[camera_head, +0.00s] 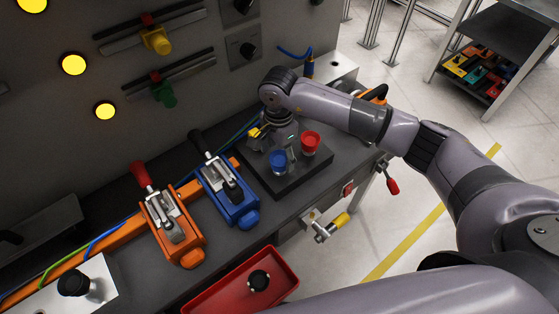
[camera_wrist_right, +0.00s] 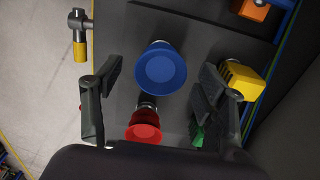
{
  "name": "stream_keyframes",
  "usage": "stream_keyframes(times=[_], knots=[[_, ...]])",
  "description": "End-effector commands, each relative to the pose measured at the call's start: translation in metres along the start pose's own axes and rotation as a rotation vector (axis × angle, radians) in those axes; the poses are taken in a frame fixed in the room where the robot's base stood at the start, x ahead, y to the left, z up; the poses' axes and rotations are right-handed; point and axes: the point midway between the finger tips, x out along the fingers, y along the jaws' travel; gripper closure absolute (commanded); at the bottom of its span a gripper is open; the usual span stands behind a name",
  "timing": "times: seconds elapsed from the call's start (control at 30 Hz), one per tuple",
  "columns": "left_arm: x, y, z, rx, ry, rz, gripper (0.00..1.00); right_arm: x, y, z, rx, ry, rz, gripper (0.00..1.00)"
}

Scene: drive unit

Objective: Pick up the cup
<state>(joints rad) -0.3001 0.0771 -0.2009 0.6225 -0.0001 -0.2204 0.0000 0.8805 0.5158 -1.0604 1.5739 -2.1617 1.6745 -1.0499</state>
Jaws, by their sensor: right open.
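A blue round-topped, cup-like piece (camera_head: 278,161) and a red one (camera_head: 310,141) stand upright on a dark square plate (camera_head: 300,180) on the bench. Which of them is the cup I cannot tell. My right gripper (camera_head: 284,146) points down over the plate, close to both pieces. In the wrist view the right gripper (camera_wrist_right: 158,92) is open, its fingers spread to either side. There the blue piece (camera_wrist_right: 161,67) lies ahead of the finger gap, and the red piece (camera_wrist_right: 143,127) is lower, between the fingers. Contact is not visible. My left gripper is not in view.
A yellow piece (camera_wrist_right: 243,80) is beside the right-hand finger. Red-handled (camera_head: 172,220) and blue (camera_head: 228,190) clamps stand left of the plate. A red tray (camera_head: 225,290) is at the front. The panel wall (camera_head: 60,130) rises behind.

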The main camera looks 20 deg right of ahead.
Motion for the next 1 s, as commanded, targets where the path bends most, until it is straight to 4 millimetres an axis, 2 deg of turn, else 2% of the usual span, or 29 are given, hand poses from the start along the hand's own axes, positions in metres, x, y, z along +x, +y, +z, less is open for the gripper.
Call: stream_keyframes(times=[0.17, 0.3, 0.6, 1.0], knots=[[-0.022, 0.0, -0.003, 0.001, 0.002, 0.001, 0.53, 0.023, 0.0, -0.003, 0.003, -0.002, 0.007, 0.34], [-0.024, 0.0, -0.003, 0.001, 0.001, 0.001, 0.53, 0.042, -0.001, -0.003, 0.003, -0.001, 0.003, 0.34], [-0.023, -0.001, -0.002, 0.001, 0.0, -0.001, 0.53, 0.047, -0.001, -0.003, 0.001, 0.0, 0.001, 0.34], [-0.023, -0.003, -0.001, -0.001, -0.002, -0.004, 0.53, 0.047, -0.001, -0.003, 0.001, 0.0, 0.001, 0.61]])
